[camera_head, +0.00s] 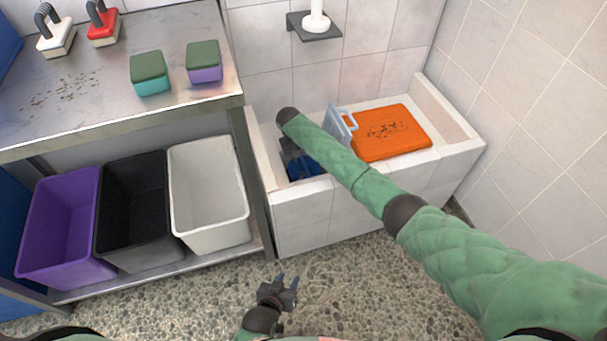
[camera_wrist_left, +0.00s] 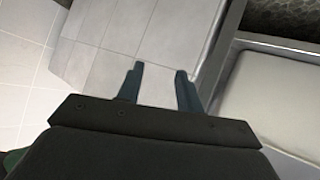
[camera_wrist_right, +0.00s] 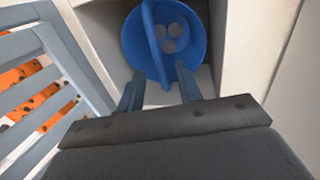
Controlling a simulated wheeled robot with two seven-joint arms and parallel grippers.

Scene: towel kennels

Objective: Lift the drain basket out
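The blue drain basket (camera_wrist_right: 184,55) sits low in a narrow white well in the right wrist view. It is round, with a curved handle bar across it and several round grey spots inside. In the head view a blue part of it (camera_head: 308,168) shows in the left end of the tiled trough, partly covered by my right arm. My right gripper (camera_wrist_right: 160,88) is open above the basket, its fingers either side of the handle's near end; contact is not visible. My left gripper (camera_head: 287,281) is open and empty over the pebbled floor; its fingers also show in the left wrist view (camera_wrist_left: 160,75).
A pale blue slatted piece (camera_head: 341,124) stands beside an orange board (camera_head: 408,133) with dark specks. The tiled trough wall (camera_head: 305,217) edges the well. A steel table (camera_head: 110,62) holds sponges and brushes; purple, black and white bins (camera_head: 208,195) stand underneath.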

